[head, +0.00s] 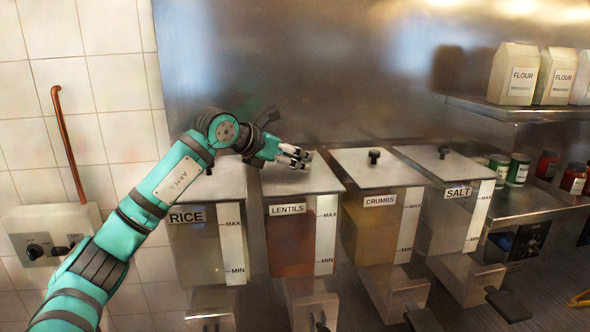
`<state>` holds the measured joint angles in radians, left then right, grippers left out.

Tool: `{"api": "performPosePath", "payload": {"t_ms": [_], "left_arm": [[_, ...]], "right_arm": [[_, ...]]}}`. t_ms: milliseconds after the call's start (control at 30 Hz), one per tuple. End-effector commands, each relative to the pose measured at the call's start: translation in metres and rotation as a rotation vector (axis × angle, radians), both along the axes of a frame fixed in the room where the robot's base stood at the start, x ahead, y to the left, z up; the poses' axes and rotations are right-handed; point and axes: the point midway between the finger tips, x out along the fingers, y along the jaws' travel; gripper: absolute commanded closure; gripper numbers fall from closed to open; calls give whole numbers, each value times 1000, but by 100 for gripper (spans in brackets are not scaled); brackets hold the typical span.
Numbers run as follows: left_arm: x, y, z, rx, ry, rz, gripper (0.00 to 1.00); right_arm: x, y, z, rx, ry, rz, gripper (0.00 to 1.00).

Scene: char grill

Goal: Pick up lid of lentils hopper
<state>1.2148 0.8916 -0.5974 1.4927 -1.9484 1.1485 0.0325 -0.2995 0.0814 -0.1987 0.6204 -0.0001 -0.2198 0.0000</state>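The lentils hopper (292,240) is a clear-fronted metal bin labelled LENTILS, with reddish-brown contents. Its flat grey lid (305,183) lies on top. My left gripper (296,157) is over the back middle part of this lid, its fingers pointing right. The lid's knob is not visible and may be hidden by the fingers. I cannot tell whether the fingers are apart or closed on it. My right gripper is not in view.
Rice (197,245), crumbs (378,228) and salt (452,218) hoppers stand in the same row, close together. A metal wall (330,70) rises behind. Flour bags (514,73) stand on a shelf (515,110) at right, with jars (518,169) below.

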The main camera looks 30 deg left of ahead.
Motion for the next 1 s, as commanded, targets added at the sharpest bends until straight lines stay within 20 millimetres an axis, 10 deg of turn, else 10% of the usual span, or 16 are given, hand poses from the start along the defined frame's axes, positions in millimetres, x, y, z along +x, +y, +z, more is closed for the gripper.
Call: {"api": "performPosePath", "payload": {"t_ms": [400,1000], "left_arm": [[0,0,1,0,0,0,100],[0,0,18,-2,-6,0,100]], "right_arm": [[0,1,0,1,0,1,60],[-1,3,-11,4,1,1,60]]}}
